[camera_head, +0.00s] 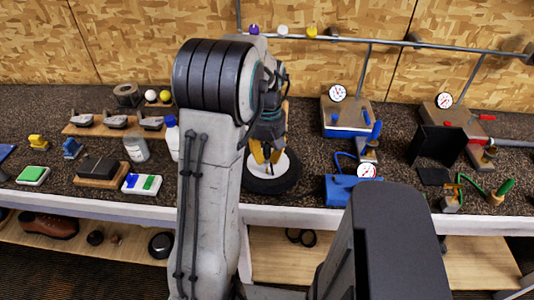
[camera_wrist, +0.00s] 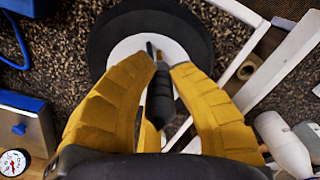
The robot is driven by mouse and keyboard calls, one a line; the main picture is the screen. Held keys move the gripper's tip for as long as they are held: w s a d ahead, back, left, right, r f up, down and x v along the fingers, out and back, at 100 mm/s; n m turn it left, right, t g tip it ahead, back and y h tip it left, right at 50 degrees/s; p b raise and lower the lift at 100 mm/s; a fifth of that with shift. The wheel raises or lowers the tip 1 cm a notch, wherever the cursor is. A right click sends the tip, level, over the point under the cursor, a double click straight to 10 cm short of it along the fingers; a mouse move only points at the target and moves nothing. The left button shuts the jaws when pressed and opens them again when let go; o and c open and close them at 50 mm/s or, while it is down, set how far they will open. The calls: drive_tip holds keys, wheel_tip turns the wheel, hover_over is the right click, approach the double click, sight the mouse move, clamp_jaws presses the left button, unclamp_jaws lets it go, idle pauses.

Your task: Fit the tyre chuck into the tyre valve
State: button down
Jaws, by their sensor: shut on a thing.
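My gripper (camera_wrist: 163,68) has its yellow fingers closed around a dark, ribbed tyre chuck (camera_wrist: 160,98). In the head view my gripper (camera_head: 264,154) hangs over the wheel, beside my own arm. The wheel has a black tyre (camera_wrist: 107,38) and a white hub (camera_wrist: 126,48); the tyre also shows in the head view (camera_head: 277,187). The chuck's front end points towards the hub. A thin grey stem shows just beyond it against the white. I cannot tell whether this is the valve or the chuck's tip, nor whether chuck and valve touch.
A blue box with a gauge (camera_head: 345,190) stands just right of the wheel, with a blue hose behind it. Two gauge stands (camera_head: 350,118) are at the back right. White and grey bottles (camera_head: 136,148) stand to the left. The bench's front edge is close to the tyre.

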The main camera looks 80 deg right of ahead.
sight(267, 168)
drive_tip(key=shift+f+b, duration=0.4)
drive_tip(key=shift+f, duration=0.35)
drive_tip(key=shift+f+b, duration=0.7)
drive_tip(key=shift+f, duration=0.55)
idle(1.8)
drive_tip(key=c, duration=1.2)
unclamp_jaws()
wheel_tip(267, 168, up, 12)
idle(0.6)
